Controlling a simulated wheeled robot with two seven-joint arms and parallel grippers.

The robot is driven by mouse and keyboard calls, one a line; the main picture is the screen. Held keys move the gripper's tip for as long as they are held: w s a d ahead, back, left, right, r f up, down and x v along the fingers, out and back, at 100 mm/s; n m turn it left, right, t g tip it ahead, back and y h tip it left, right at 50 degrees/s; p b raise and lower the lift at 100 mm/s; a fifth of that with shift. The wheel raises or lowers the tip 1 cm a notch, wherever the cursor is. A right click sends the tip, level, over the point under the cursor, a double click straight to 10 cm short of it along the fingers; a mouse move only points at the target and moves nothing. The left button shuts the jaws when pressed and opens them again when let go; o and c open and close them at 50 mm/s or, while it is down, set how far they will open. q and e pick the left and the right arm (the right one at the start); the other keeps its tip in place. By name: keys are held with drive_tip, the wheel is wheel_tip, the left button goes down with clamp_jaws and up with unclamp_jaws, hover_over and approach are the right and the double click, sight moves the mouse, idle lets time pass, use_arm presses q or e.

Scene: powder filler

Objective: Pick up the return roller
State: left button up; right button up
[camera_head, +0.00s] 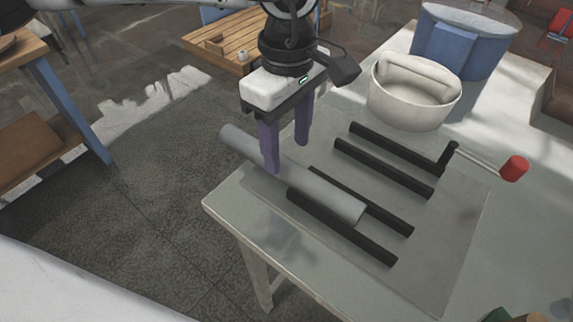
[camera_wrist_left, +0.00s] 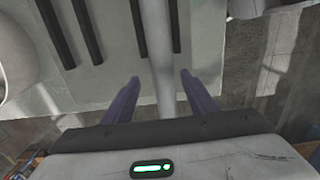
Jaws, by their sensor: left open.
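The return roller, a long grey cylinder (camera_head: 318,190), lies across two black bars at the near left part of the table, its far left end reaching past the table edge. My left gripper (camera_head: 287,152) points down over the roller with its two purple fingers apart. One finger is in front of the roller and the other behind it. In the left wrist view the roller (camera_wrist_left: 160,60) runs between the open fingers (camera_wrist_left: 157,90), with a gap on both sides. Contact does not show. My right gripper is in neither view.
Several black bars (camera_head: 395,147) lie on a clear sheet on the table (camera_head: 450,215). A crank with a red handle (camera_head: 514,168) sits at the right. A white round tub (camera_head: 412,95) and a blue container (camera_head: 462,45) stand behind. A wooden slatted table (camera_head: 225,45) is farther back.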

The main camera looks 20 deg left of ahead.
sight(286, 163)
use_arm(q)
drive_tip(key=f, duration=0.4)
drive_tip(key=shift+s+f+p, duration=0.25)
drive_tip(key=shift+f+p, duration=0.05)
drive_tip(key=shift+p, duration=0.05)
clamp_jaws()
